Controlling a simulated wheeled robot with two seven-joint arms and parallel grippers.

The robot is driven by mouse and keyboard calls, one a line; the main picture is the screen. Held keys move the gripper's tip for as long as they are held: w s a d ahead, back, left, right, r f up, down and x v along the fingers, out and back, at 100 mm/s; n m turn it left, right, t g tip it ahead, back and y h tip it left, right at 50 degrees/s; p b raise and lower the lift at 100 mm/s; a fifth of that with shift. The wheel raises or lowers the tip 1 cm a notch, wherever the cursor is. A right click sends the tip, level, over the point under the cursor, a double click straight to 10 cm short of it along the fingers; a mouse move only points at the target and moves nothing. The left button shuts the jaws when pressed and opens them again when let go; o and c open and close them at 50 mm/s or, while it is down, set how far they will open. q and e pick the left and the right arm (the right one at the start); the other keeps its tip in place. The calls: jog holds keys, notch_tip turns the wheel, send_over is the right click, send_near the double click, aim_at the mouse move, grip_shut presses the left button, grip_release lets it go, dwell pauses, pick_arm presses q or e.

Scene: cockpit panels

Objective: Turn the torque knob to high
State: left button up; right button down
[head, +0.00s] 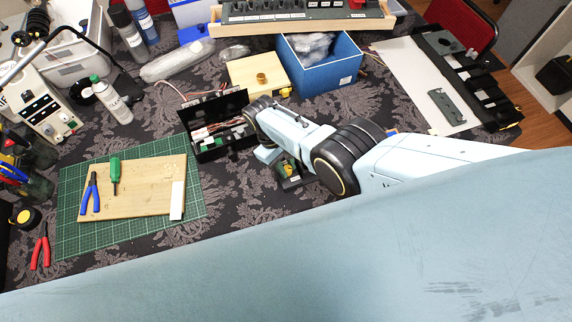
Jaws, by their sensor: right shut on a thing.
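My right arm comes in from the right, and its gripper (277,160) points down at a small dark panel unit (291,182) near the middle of the table. The gripper is shut on the torque knob, but the wrist hides most of the fingers and the knob. A small yellow and green part shows on the unit beside the gripper. The knob's setting cannot be read. My left gripper is not in view.
An open black case (211,154) with wires stands just left of the gripper. A green cutting mat (70,235) with a wooden board (147,200) and tools lies left.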

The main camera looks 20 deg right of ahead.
dwell(0.4)
jog(key=c, duration=1.5)
grip_release()
jog(key=p+v, duration=0.3)
jog(key=v, duration=1)
jog(key=shift+r, duration=0.2)
jog(key=shift+f, duration=0.15)
